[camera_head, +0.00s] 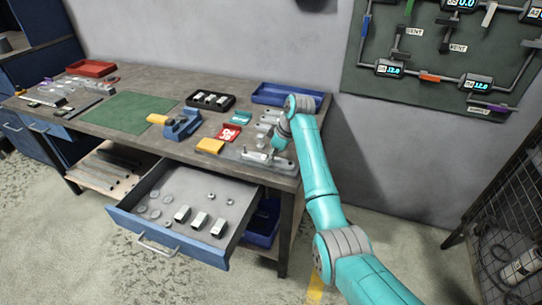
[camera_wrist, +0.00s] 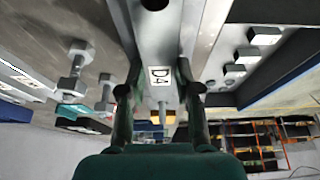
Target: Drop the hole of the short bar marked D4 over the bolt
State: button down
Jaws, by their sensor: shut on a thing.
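My gripper (camera_wrist: 160,92) is shut on the short bar marked D4 (camera_wrist: 160,50), a grey metal bar with a white label between the two fingers. A dark round hole shows in the bar at the top edge of the wrist view. Bolts with hex heads stand left of the bar, a nearer bolt (camera_wrist: 76,66) and a farther bolt (camera_wrist: 103,92). In the head view my gripper (camera_head: 274,146) is low over the bench's right end, beside a grey plate (camera_head: 252,156). Which bolt lies under the hole cannot be told.
An open drawer (camera_head: 225,241) with several metal parts juts out below the bench (camera_head: 150,85). A green mat (camera_head: 130,112) is clear.

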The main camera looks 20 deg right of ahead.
jog(key=c, duration=0.7)
grip_release()
jog(key=shift+r, duration=0.1)
jog(key=v, duration=1.2)
